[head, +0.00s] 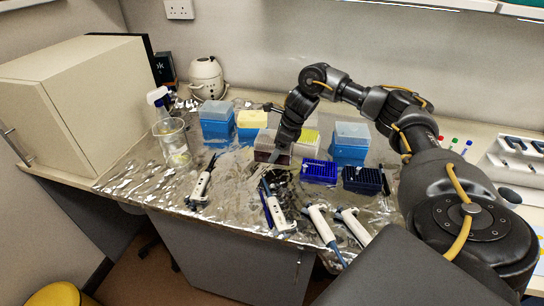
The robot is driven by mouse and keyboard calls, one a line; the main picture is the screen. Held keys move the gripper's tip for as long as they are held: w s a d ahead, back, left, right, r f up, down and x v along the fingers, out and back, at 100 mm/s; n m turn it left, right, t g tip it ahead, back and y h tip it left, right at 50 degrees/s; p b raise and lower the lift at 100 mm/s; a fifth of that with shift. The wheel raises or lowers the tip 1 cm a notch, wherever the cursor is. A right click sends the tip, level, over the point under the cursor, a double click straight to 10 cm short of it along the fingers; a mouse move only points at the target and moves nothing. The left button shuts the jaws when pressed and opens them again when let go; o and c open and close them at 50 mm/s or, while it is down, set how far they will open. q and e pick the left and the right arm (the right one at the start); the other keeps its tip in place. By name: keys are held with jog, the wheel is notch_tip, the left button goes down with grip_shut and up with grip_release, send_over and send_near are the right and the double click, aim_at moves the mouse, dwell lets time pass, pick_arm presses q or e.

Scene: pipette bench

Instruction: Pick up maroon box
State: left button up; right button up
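The maroon box (265,149) stands upright on the foil-covered bench near the middle of the head view, with a pale lid on top. My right arm reaches in from the right, and its gripper (276,158) points down at the right front of the maroon box, covering part of it. The fingers are small and dark against the foil. I cannot tell whether they touch the box or how far apart they are. My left gripper is not in view.
Blue boxes (216,128) (350,150), a yellow-topped box (251,120) and dark blue racks (319,172) (361,180) surround the maroon box. Several pipettes (201,187) lie in front. A beaker (173,148) and spray bottle (158,97) stand left. Foil (232,180) is bare in front.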

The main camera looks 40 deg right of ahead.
jog(key=s+r, duration=0.1)
jog(key=s+d+r+b, duration=0.1)
jog(key=r, duration=0.1)
jog(key=shift+s+d+r, duration=0.1)
jog(key=shift+s+r, duration=0.05)
jog(key=shift+s, duration=0.2)
jog(key=s+d+r, duration=0.3)
jog(key=s+r, duration=0.1)
jog(key=s, duration=0.4)
jog(key=shift+s+r, duration=0.3)
jog(key=shift+s, duration=0.05)
